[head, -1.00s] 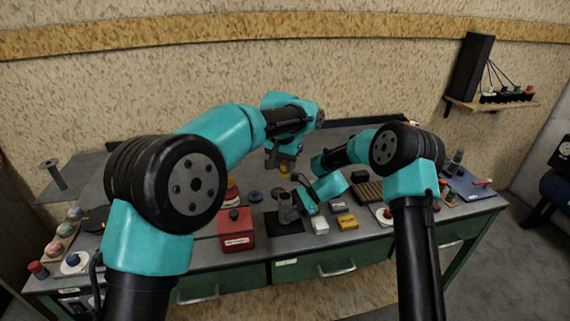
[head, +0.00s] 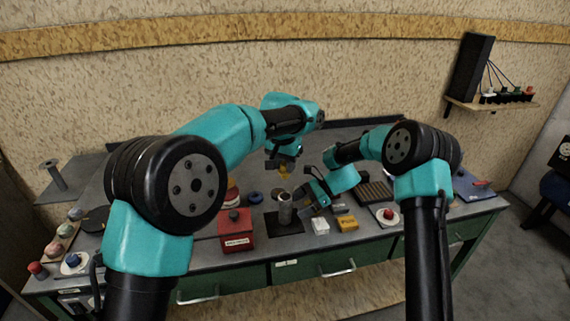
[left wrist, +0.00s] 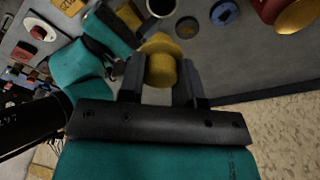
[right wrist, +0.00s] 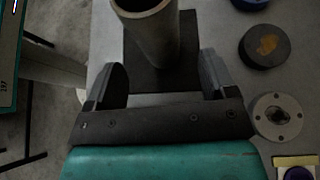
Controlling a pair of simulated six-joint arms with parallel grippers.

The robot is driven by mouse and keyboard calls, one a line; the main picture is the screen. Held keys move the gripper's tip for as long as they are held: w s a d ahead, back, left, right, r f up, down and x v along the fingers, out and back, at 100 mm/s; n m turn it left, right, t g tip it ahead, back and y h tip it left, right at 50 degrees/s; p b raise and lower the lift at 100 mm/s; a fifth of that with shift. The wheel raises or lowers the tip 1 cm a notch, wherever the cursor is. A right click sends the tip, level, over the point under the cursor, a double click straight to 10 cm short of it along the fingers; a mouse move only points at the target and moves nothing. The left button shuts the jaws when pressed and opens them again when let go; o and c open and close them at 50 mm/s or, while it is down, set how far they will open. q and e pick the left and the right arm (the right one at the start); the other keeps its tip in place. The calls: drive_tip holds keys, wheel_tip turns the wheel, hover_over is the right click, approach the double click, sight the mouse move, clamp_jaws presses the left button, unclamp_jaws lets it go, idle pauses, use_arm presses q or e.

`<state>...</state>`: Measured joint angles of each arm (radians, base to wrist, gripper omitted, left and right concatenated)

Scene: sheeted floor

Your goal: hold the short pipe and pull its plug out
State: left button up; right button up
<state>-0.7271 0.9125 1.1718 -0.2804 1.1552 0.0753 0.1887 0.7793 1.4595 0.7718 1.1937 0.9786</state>
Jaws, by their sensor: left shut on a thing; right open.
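The short pipe (head: 285,210) is a grey cylinder standing upright on a black square pad (head: 290,229). The right wrist view looks onto the pipe (right wrist: 155,32), and its upper end is open and hollow. The yellow plug (left wrist: 160,66) is out of the pipe, between the fingers of my left gripper (left wrist: 160,82). In the head view my left gripper (head: 284,166) holds the plug above and behind the pipe. My right gripper (head: 310,201) is open just right of the pipe, with its fingers apart and the pipe beyond their tips in its wrist view.
A red box (head: 236,236) stands left of the pad. A white block (head: 320,226) and a yellow block (head: 347,223) lie to its right. A blue round piece (head: 255,197) lies behind. A ribbed tray (head: 374,194) sits farther right.

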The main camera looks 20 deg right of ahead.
drive_tip(key=v, duration=0.7)
drive_tip(key=shift+d, duration=0.1)
